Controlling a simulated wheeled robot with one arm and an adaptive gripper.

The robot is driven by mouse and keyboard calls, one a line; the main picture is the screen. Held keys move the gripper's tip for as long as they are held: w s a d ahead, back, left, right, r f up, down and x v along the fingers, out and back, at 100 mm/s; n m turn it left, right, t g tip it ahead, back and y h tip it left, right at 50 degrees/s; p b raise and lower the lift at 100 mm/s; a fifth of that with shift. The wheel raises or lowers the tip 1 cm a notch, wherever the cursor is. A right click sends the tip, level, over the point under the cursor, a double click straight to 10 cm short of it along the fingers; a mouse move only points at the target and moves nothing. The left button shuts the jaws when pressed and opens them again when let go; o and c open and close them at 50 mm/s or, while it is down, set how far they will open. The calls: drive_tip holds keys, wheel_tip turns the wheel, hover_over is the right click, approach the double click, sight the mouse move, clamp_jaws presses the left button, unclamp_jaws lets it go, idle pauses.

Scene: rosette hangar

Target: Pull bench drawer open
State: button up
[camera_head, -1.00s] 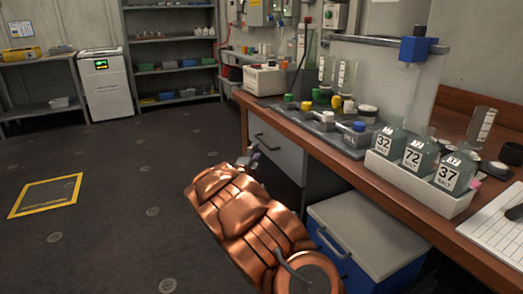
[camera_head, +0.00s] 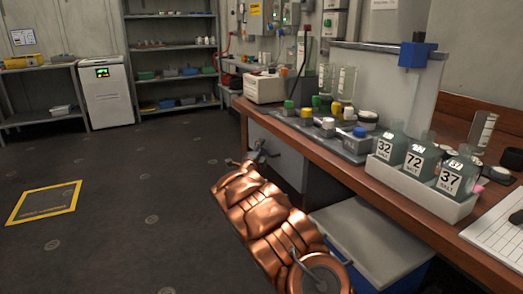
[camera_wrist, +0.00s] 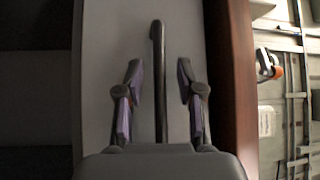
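The bench drawer (camera_head: 290,158) is a grey front under the wooden bench top, and it looks shut. In the wrist view the grey drawer front (camera_wrist: 112,30) fills the middle. Its dark bar handle (camera_wrist: 158,60) runs lengthwise between the two fingers of my gripper (camera_wrist: 160,95). The fingers are open, one on each side of the bar, with a visible gap on both sides. In the head view my gripper (camera_head: 257,152) is at the drawer front, small and partly hidden by my copper-coloured arm, and the handle cannot be told apart from it there.
The bench top (camera_head: 330,148) carries a white rack (camera_head: 415,190) of numbered bottles and several small jars. A blue-and-grey box (camera_head: 375,240) stands under the bench, close to my arm. The floor to the left is open, with a yellow-framed hatch (camera_head: 45,202).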

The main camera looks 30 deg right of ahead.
clamp_jaws()
idle(0.4)
idle(0.4)
